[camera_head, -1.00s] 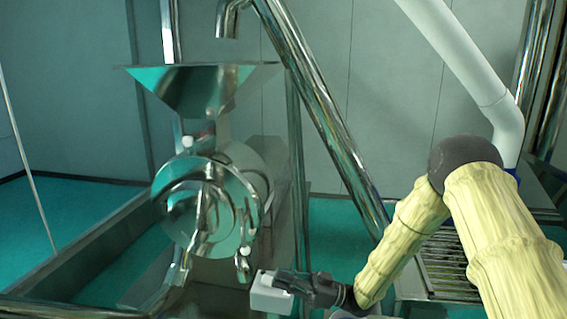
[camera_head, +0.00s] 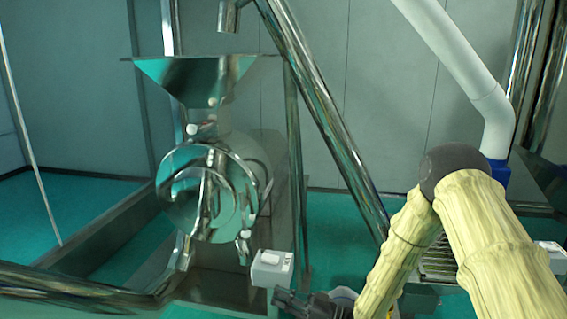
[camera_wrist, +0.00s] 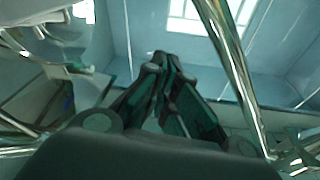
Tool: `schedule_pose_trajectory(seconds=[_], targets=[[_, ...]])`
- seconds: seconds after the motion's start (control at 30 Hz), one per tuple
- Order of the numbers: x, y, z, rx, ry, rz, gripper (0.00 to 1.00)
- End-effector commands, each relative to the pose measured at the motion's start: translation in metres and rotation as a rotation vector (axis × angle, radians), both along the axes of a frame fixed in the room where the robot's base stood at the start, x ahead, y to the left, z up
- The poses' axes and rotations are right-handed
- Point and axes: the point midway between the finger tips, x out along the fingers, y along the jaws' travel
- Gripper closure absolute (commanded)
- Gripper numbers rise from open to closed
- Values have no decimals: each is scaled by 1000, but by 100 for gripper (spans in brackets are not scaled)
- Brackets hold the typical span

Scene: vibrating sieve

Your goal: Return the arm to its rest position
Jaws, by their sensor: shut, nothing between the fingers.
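My gripper (camera_head: 290,303) is low in the head view, in front of and to the right of the sieve machine, apart from it. In the wrist view my gripper (camera_wrist: 160,62) points ahead with its dark fingers together and nothing between them. My arm in its yellow cover rises at the right of the head view and bends down toward the gripper. The steel vibrating sieve machine (camera_head: 207,197) has a round drum front and a funnel hopper (camera_head: 195,80) on top.
A slanted steel pipe (camera_head: 325,115) runs down behind my arm. A white pipe (camera_head: 450,60) is at upper right. A steel rail (camera_head: 70,288) crosses the lower left. A small white box (camera_head: 272,268) is right by my gripper. Green floor (camera_head: 335,225) lies open behind.

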Motion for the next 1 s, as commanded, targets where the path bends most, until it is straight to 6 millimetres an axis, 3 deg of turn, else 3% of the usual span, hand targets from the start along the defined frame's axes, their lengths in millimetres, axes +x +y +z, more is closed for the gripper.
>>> schedule_pose_trajectory(seconds=[0.17,0.27,0.47,0.6,0.73,0.9,1.0], targets=[[-10,-10,-69,-103,122,-128,100],[-23,-22,-123,-195,227,-227,100],[-81,-65,-245,-448,495,-429,100],[-144,-106,-319,-639,698,-543,100],[-217,-147,-373,-822,896,-630,100],[-316,-196,-412,-1037,1139,-714,100],[-361,-216,-418,-1129,1247,-745,100]])
